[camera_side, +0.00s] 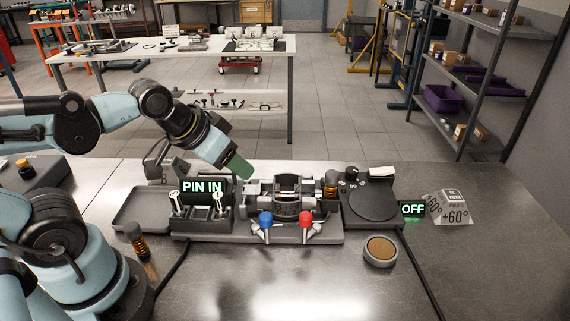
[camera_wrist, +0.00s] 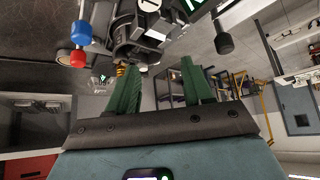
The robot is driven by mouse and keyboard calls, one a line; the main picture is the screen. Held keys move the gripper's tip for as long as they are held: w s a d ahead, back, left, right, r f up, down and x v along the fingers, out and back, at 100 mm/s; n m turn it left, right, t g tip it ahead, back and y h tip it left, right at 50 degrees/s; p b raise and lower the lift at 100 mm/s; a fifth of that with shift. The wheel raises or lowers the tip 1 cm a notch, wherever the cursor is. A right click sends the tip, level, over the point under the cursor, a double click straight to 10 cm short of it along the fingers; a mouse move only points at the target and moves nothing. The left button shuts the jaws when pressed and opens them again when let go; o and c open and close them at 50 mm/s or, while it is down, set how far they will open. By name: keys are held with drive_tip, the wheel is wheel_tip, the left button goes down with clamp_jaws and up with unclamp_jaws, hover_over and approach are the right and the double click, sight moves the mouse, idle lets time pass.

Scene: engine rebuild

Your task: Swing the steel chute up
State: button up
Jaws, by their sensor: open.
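My gripper (camera_side: 240,170) hangs tilted down to the right in the side view, above and behind the fixture on the bench. In the wrist view its two green fingers stand apart with nothing between them (camera_wrist: 160,88). The fixture (camera_side: 290,200) has a dark cylindrical body in a cradle, with a blue knob (camera_side: 265,219) and a red knob (camera_side: 306,219) in front. In the wrist view the blue knob (camera_wrist: 81,33) and red knob (camera_wrist: 78,60) show at upper left. I cannot tell which part is the steel chute. My fingers appear apart from the fixture.
Left of the fixture are a "PIN IN" display (camera_side: 202,187) and a grey tray (camera_side: 143,211). To its right are a dark round plate (camera_side: 371,201), an "OFF" display (camera_side: 413,209) and a brown-topped round dish (camera_side: 380,251). The front bench is mostly clear.

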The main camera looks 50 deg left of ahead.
drive_tip(key=n, duration=0.1)
drive_tip(key=n+g+h, duration=0.4)
drive_tip(key=n+g, duration=0.5)
drive_tip(key=n, duration=0.1)
approach(265, 214)
drive_tip(key=x, duration=0.9)
clamp_jaws()
